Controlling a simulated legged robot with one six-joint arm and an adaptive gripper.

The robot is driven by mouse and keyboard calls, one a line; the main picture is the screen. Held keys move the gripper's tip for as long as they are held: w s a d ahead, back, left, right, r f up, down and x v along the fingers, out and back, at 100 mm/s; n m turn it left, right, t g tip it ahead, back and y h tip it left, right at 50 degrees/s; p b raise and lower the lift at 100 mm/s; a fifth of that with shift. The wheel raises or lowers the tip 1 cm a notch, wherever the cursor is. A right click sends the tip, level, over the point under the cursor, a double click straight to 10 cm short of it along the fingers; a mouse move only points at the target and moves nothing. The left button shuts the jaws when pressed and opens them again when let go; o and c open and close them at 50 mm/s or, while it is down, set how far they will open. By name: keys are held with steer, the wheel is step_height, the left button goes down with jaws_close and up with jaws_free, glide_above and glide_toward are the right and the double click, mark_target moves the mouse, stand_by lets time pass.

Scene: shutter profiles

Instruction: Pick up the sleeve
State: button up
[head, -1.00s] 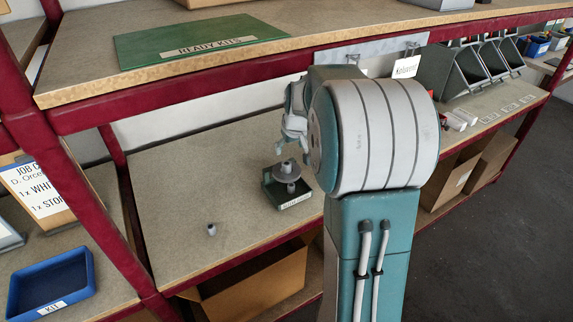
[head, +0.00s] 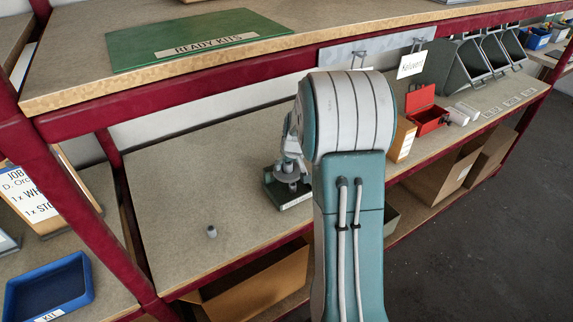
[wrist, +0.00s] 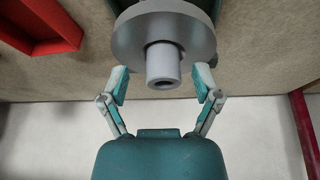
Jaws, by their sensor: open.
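A grey hollow cylinder (wrist: 163,66), which looks like the sleeve, stands on a wide round grey disc (wrist: 165,30) in the wrist view. In the head view, the grey disc stack (head: 287,184) sits in a small dark green labelled tray (head: 294,202) on the lower shelf. My gripper (wrist: 162,84) is open, with one finger on each side of the cylinder and visible gaps. It also shows above the stack in the head view (head: 289,158), partly hidden by my arm. A separate small grey cylinder (head: 212,232) stands alone on the shelf.
The upper shelf with a green "READY KITS" mat (head: 196,40) overhangs the lower shelf (head: 170,180). A red open bin (head: 428,113) and a small box (head: 402,139) stand right of my arm. A blue kit tray (head: 50,286) is lower left. The shelf's left side is mostly clear.

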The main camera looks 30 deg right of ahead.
steer(key=shift+a, duration=0.15)
steer(key=shift+a, duration=0.15)
steer(key=c, duration=0.7)
steer(key=shift+c, duration=1.4)
steer(key=shift+r, duration=0.1)
